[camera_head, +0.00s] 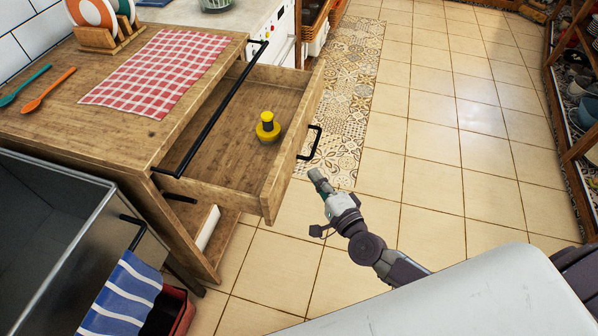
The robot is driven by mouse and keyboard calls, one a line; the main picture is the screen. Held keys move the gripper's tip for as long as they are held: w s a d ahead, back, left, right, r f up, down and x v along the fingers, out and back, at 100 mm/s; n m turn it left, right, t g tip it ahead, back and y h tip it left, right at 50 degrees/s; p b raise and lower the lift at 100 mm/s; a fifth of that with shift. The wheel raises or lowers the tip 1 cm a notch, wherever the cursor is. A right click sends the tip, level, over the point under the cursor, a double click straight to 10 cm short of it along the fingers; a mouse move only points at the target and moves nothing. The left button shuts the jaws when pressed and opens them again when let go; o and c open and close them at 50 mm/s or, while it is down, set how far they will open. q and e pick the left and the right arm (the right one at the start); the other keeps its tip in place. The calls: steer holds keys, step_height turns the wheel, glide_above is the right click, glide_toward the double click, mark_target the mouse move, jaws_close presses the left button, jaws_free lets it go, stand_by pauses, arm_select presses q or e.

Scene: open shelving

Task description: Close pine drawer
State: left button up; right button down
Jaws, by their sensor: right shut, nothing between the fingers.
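The pine drawer (225,150) is pulled out from the wooden cabinet (130,141) on the left. A black bar handle (316,143) is on its front panel (293,150). My right gripper (318,178) is shut and empty. In the picture it is just below and right of the drawer front, near the handle, with a visible gap between them. My left gripper is not in view.
A red checked cloth (155,68), a teal spoon (22,86) and an orange spoon (47,90) lie on the cabinet top. A black rail (215,115) runs along its edge. A striped towel (121,295) hangs at lower left. The tiled floor (440,130) is clear toward the right shelving (570,140).

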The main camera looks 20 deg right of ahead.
mark_target(292, 163)
steer(key=w+a, duration=0.2)
steer(key=a, duration=0.1)
steer(key=shift+w, duration=0.2)
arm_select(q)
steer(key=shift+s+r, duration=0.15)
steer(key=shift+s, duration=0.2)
arm_select(e)
steer(key=shift+w+a, duration=0.2)
steer(key=shift+a, duration=0.05)
steer(key=shift+a, duration=0.1)
